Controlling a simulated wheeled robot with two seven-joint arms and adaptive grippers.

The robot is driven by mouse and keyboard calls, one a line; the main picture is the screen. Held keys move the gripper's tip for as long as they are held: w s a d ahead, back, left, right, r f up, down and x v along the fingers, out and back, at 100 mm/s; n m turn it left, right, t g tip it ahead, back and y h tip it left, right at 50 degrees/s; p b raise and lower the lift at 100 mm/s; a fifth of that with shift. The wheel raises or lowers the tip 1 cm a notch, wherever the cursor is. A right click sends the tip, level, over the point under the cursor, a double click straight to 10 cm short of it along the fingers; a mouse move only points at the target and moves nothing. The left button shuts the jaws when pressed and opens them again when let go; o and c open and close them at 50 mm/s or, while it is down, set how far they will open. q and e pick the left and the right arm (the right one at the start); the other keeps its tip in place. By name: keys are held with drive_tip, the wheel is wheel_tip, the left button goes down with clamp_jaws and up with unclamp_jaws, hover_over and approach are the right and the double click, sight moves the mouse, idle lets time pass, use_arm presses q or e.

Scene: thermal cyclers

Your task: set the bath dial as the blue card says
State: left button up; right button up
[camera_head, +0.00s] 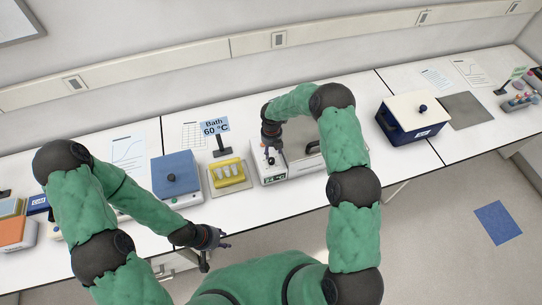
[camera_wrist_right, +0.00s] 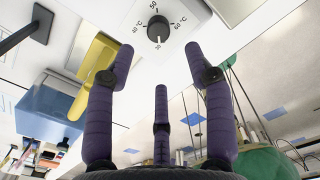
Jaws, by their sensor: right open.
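The blue card (camera_head: 214,126) stands on a black post behind the yellow rack and reads "Bath 60 °C". The white bath unit (camera_head: 268,173) is right of the rack, with a small display on its front. Its black dial (camera_wrist_right: 158,30) shows in the right wrist view, ringed by marks including 40 °C, 50 and 60 °C; I cannot clearly tell where it points. My right gripper (camera_head: 268,146) is above the bath unit. In the right wrist view its fingers (camera_wrist_right: 158,62) are spread and empty, apart from the dial. My left gripper (camera_head: 217,249) is open and empty in front of the bench.
A yellow rack (camera_head: 241,180) with white tubes and a blue box (camera_head: 171,170) with a black knob stand left of the bath. A dark blue container with a white lid (camera_head: 407,101) stands farther right. Bench between bath and container is mostly clear.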

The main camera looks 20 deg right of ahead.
sight(272, 160)
wheel_tip(272, 160, down, 8)
drive_tip(key=shift+w+r+p, duration=0.1)
drive_tip(key=shift+p, duration=0.35)
drive_tip(key=shift+c, duration=0.2)
clamp_jaws()
